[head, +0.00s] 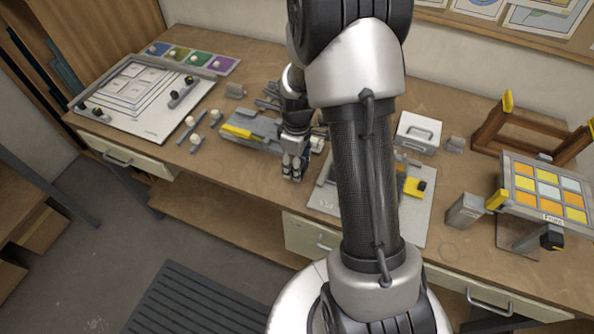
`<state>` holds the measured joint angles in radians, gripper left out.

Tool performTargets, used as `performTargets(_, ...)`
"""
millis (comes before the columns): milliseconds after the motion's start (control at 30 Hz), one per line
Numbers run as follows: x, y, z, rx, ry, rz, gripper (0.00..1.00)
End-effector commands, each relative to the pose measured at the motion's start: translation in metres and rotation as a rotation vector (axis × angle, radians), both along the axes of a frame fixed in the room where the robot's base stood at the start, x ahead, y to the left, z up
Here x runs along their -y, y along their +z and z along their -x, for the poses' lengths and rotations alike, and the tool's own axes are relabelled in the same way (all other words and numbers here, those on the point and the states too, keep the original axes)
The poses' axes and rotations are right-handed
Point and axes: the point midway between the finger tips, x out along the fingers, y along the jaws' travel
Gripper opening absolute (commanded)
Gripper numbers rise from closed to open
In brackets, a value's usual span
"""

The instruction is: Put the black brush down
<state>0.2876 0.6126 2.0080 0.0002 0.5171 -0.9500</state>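My gripper (292,174) points down over the front part of the workbench, left of my arm's large dark link. Its dark fingertips look close together, but the picture is too small to show whether they are apart or shut on something. I cannot make out a black brush in or near the fingers. A grey rack with a yellow strip (238,131) lies just left of and behind the gripper, with several dark slim pieces (268,103) at its back; I cannot tell whether a brush is among them. My arm hides part of the bench middle.
A white board with a drawn pattern (150,124) lies at the left, with color squares (222,64) behind it. A white box (418,133) stands right of my arm. A colored glass panel (517,204) and wooden frame (482,138) stand at the right. Bare bench (235,172) lies left of the gripper.

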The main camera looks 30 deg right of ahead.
Motion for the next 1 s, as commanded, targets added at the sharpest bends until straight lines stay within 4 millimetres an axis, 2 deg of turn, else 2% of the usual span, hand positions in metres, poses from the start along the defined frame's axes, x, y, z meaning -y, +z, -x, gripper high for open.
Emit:
performTargets(100, 0.000, -0.022, 0.001, -0.005, 0.000, -0.001, 0.21)
performTargets(200, 0.000, -0.034, 0.001, -0.003, 0.000, 0.000, 0.21)
performTargets(600, 0.000, -0.039, 0.000, -0.001, 0.000, 0.000, 0.21)
performTargets(633, 0.000, -0.038, 0.000, -0.001, 0.000, 0.000, 0.49)
performTargets(900, 0.000, -0.037, 0.000, -0.001, 0.000, 0.000, 0.67)
performTargets(1000, 0.000, -0.037, 0.000, -0.001, 0.000, 0.000, 0.67)
